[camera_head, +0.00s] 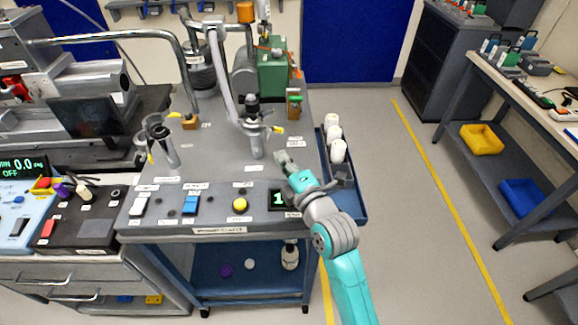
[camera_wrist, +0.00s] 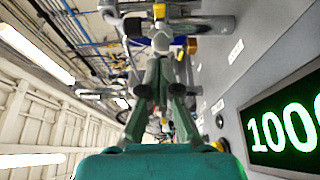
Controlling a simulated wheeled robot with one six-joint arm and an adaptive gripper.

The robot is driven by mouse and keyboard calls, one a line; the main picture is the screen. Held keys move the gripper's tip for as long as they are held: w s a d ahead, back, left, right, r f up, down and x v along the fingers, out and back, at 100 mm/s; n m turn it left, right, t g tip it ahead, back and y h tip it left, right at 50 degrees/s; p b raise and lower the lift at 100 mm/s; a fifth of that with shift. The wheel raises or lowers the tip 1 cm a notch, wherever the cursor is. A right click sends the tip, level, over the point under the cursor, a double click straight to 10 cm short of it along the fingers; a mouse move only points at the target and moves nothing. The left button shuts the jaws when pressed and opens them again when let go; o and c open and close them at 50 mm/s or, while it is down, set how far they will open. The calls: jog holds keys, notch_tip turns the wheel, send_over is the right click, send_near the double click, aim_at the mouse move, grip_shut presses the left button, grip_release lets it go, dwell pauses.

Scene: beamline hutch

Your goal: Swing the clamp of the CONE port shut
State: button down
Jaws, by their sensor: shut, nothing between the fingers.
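Two upright metal ports stand on the grey cart top (camera_head: 215,160). The middle port (camera_head: 255,138) has a black-topped fitting and a clamp with a yellow-tipped handle (camera_head: 278,129) sticking out right. The left port (camera_head: 163,145) is an open-looking tube with yellow-tipped clamp handles (camera_head: 173,115). The labels are too small to read, so I cannot tell which port is CONE. My gripper (camera_head: 283,157) is shut and empty, low over the cart's right side, right of and nearer than the middle port. In the wrist view my closed fingertips (camera_wrist: 161,55) point toward metal pipework (camera_wrist: 185,25).
A green-digit display (camera_head: 281,199) sits on the front panel under my wrist, with a yellow button (camera_head: 240,204) to its left. White bottles (camera_head: 337,150) stand in a blue side tray at the right. A bent pipe (camera_head: 185,70) spans the left. Open floor lies right.

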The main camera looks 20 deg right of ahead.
aim_at(274, 130)
jog(key=w, duration=0.4)
jog(key=w+d, duration=0.1)
jog(key=w, duration=0.1)
jog(key=shift+w+d, duration=0.1)
jog(key=shift+w, duration=0.15)
jog(key=shift+w+d, duration=0.45)
jog(key=shift+w, duration=0.15)
jog(key=shift+w+d, duration=1.8)
jog(key=shift+w, duration=0.15)
